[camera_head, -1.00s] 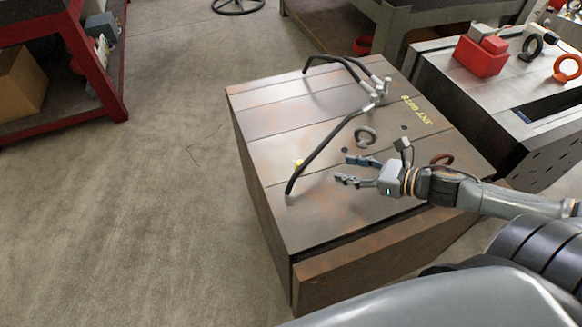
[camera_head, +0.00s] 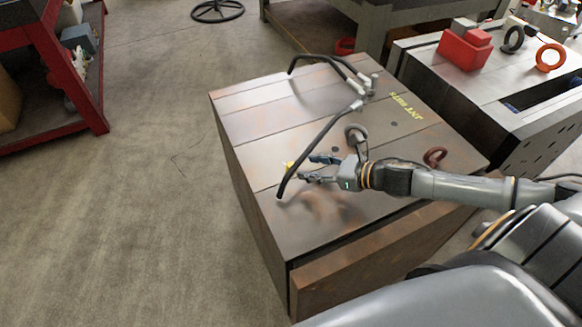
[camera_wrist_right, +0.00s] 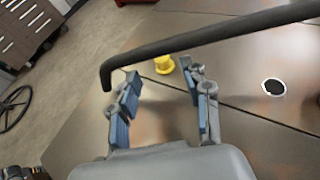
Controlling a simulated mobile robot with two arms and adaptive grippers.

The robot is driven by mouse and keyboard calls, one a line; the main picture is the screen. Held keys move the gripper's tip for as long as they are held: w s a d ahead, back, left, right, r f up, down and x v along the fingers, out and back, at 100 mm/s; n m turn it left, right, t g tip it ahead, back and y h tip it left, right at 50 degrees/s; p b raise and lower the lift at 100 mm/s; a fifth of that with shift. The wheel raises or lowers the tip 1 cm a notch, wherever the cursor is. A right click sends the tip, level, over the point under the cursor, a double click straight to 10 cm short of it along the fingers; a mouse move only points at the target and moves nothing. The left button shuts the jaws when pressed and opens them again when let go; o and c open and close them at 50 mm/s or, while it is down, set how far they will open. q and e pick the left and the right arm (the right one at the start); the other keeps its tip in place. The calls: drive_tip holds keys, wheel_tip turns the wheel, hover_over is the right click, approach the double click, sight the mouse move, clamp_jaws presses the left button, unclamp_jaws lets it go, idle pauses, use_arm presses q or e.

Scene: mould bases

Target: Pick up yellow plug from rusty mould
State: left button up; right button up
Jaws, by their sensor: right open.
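The rusty mould (camera_head: 330,225) is a large brown-grey block in the middle of the head view. The yellow plug (camera_head: 289,164) is on its top near the left edge, partly hidden behind a black hose. My right gripper (camera_head: 305,167) is open and empty, low over the mould top. My left gripper is not in view.
The black hose (camera_head: 318,140) arches over the mould top from a metal fitting (camera_head: 363,92). A second mould with a red block (camera_head: 464,50) is at the right. A red shelf (camera_head: 75,100) stands left.

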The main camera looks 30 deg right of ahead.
sight(294, 165)
drive_tip(key=shift+p+x, duration=0.5)
drive_tip(key=shift+x, duration=3.05)
drive_tip(key=shift+d+f, duration=0.15)
drive_tip(key=shift+f, duration=0.05)
drive_tip(key=c, duration=0.9)
